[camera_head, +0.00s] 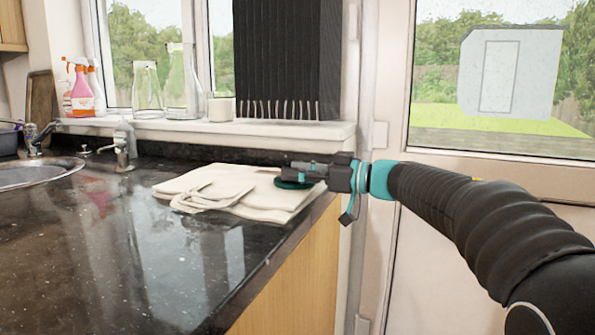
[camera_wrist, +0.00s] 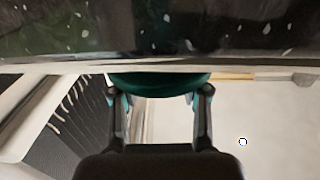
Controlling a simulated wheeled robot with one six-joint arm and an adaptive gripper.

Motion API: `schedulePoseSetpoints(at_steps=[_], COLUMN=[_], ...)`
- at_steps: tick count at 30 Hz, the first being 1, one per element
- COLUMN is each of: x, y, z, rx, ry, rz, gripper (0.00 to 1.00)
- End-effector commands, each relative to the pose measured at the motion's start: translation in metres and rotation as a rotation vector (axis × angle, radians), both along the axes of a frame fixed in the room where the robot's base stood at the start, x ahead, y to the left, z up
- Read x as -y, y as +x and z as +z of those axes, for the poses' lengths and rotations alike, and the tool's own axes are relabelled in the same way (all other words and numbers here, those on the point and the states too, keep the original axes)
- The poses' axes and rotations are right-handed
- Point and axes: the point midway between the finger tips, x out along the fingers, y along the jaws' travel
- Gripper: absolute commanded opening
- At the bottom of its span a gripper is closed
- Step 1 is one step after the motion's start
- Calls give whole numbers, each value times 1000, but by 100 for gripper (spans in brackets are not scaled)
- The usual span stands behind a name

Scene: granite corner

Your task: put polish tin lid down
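The polish tin lid is a dark green disc (camera_head: 294,184) at the tip of my gripper (camera_head: 300,170), over the right part of a folded cream cloth (camera_head: 235,186) on the counter. In the wrist view the lid (camera_wrist: 160,84) spans the space between my two fingers, which stand apart at its sides and appear closed on it. The fingertips are partly hidden behind the lid. The lid is very close to the cloth; I cannot tell whether they touch. No tin shows in either view.
The black granite counter (camera_head: 120,240) is clear at the front left. A sink (camera_head: 40,174) and tap (camera_head: 124,146) lie at the left. The counter's edge is under my arm's side.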

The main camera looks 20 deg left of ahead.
Motion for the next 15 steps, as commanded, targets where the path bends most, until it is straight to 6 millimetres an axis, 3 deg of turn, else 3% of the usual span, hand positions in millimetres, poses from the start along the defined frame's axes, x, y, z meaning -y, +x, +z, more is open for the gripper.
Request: schedulePoseSetpoints(at_steps=[8,15], x=[0,35], y=[0,-2], z=[3,3], rx=[1,0], ry=[0,-1], rz=[0,-5], gripper=[45,45])
